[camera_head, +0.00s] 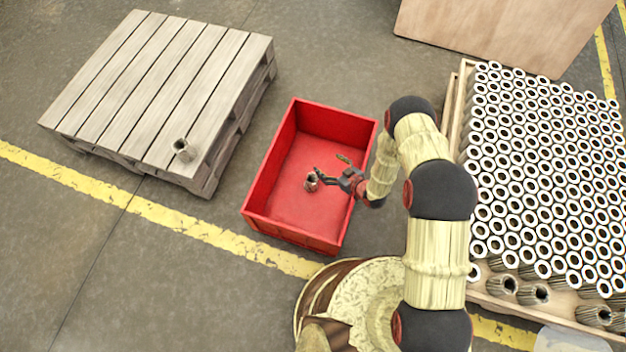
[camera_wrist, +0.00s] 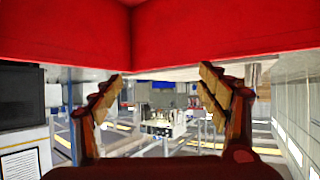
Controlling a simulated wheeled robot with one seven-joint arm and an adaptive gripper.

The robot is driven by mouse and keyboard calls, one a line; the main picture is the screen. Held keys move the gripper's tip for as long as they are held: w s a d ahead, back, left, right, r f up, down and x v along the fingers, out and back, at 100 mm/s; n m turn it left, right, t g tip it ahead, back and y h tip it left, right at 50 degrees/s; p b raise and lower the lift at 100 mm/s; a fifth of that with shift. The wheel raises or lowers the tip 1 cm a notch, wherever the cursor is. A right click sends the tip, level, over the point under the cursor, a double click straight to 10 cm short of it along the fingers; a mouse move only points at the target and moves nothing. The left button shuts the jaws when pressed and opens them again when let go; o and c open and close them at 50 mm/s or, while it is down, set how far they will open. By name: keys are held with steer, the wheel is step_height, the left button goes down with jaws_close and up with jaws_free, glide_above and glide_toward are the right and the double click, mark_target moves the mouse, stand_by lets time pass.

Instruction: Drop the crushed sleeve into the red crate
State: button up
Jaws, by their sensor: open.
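The red crate (camera_head: 268,215) stands on the floor in the middle of the head view. A short grey-brown pleated sleeve (camera_head: 311,183) shows inside it, just left of my gripper (camera_head: 331,165). I cannot tell whether this sleeve rests on the crate floor or is still above it, and its crushing is too small to make out. My gripper is open, with its fingers over the crate. In the wrist view my gripper (camera_wrist: 160,80) has its fingers apart and nothing between them. Red crate surface (camera_wrist: 220,25) fills the top of that view.
A wooden pallet (camera_head: 140,75) at left carries one upright sleeve (camera_head: 183,151). A large wooden tray (camera_head: 455,100) at right holds many white-ended cartridges (camera_head: 540,170), with several darker sleeves (camera_head: 533,294) at its front. A board (camera_head: 500,30) stands behind. Floor between pallet and crate is clear.

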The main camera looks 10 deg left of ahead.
steer(key=shift+v, duration=1.9)
